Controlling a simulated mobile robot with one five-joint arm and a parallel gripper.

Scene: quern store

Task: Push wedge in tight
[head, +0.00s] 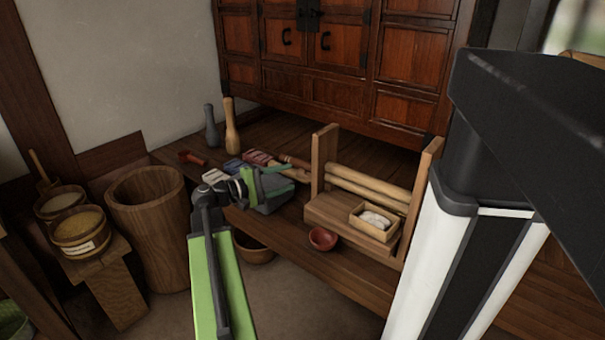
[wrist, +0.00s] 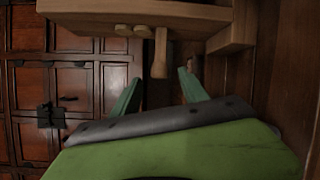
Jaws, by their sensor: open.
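A wooden frame (head: 324,160) with two uprights and two round rollers (head: 368,188) stands on the low plank floor right of my gripper. In the wrist view the frame (wrist: 150,14) crosses the top, with the roller ends (wrist: 130,31) beneath its edge. A pale tapered wooden piece, which looks like the wedge (wrist: 160,52), juts from it toward my gripper. My gripper (wrist: 160,77) is open, its green fingers apart, with the wedge's tip ahead of the gap and nothing held. In the head view my gripper (head: 287,180) is left of the frame; I cannot make out the wedge there.
A small box with pale contents (head: 374,222) sits on the frame's shelf, a red bowl (head: 322,238) by its front. A wooden tub (head: 148,215) is left; a cabinet (head: 345,45) is behind.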

